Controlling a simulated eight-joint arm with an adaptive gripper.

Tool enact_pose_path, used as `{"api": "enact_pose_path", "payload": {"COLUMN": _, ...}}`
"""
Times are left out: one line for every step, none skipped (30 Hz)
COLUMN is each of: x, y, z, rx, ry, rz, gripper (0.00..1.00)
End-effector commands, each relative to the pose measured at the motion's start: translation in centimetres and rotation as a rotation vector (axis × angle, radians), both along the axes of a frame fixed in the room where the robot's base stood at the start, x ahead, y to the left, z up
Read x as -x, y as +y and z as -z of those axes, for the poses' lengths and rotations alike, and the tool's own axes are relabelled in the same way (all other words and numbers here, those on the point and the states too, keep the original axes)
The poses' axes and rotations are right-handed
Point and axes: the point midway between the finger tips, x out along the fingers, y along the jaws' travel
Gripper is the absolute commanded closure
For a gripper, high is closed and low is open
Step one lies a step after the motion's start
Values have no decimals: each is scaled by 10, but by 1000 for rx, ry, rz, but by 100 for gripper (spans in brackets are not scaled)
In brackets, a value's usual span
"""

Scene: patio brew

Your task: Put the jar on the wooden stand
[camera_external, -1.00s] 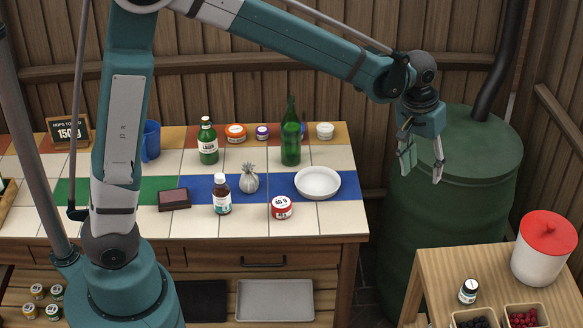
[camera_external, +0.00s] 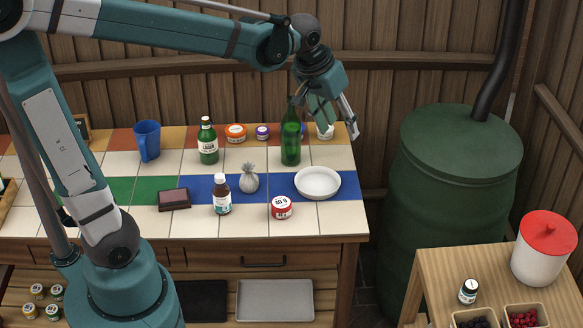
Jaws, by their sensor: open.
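Several jars stand on the tiled table: a red jar with a white label (camera_external: 281,208) near the front edge, an orange-lidded jar (camera_external: 236,134) and a small purple-lidded jar (camera_external: 262,132) at the back, and a white jar (camera_external: 325,133) at the back right. I cannot tell which one the task means. A light wooden stand (camera_external: 437,274) is at the lower right. My gripper (camera_external: 340,126) is open and empty, tilted downward above the table's back right corner. It overlaps the white jar in the picture; I see no contact.
A tall green bottle (camera_external: 290,138) stands close to my gripper in the picture. A white bowl (camera_external: 318,182) is in front of it. A green barrel (camera_external: 440,195) stands behind the stand.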

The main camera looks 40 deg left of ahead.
Motion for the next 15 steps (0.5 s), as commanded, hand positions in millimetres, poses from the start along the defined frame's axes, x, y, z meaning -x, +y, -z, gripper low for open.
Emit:
{"api": "enact_pose_path", "payload": {"x": 9, "y": 10, "z": -2, "rx": -1, "ry": -10, "rz": -4, "gripper": 56}}
{"api": "enact_pose_path", "payload": {"x": 13, "y": 15, "z": -2, "rx": -2, "ry": -16, "rz": -5, "gripper": 56}}
{"api": "enact_pose_path", "payload": {"x": 19, "y": 22, "z": -4, "rx": -3, "ry": -24, "rz": -4, "gripper": 56}}
{"api": "enact_pose_path", "payload": {"x": 22, "y": 26, "z": -5, "rx": -5, "ry": -30, "rz": -5, "gripper": 56}}
{"api": "enact_pose_path", "payload": {"x": 26, "y": 31, "z": -5, "rx": -6, "ry": -37, "rz": -6, "gripper": 56}}
{"api": "enact_pose_path", "payload": {"x": 32, "y": 37, "z": -6, "rx": -7, "ry": -45, "rz": -6, "gripper": 56}}
{"api": "enact_pose_path", "payload": {"x": 37, "y": 42, "z": -7, "rx": -8, "ry": -50, "rz": -6, "gripper": 56}}
{"api": "enact_pose_path", "payload": {"x": 41, "y": 47, "z": -7, "rx": -10, "ry": -56, "rz": -8, "gripper": 56}}
{"api": "enact_pose_path", "payload": {"x": 47, "y": 53, "z": -7, "rx": -12, "ry": -65, "rz": -8, "gripper": 56}}
{"api": "enact_pose_path", "payload": {"x": 51, "y": 57, "z": -7, "rx": -13, "ry": -71, "rz": -9, "gripper": 56}}
{"api": "enact_pose_path", "payload": {"x": 55, "y": 61, "z": -8, "rx": -15, "ry": -77, "rz": -10, "gripper": 56}}
{"api": "enact_pose_path", "payload": {"x": 61, "y": 67, "z": -8, "rx": -17, "ry": -85, "rz": -10, "gripper": 56}}
{"api": "enact_pose_path", "payload": {"x": 65, "y": 71, "z": -8, "rx": -19, "ry": -91, "rz": -11, "gripper": 56}}
{"api": "enact_pose_path", "payload": {"x": 70, "y": 76, "z": -7, "rx": -21, "ry": -97, "rz": -12, "gripper": 56}}
{"api": "enact_pose_path", "payload": {"x": 75, "y": 81, "z": -7, "rx": -23, "ry": -106, "rz": -13, "gripper": 56}}
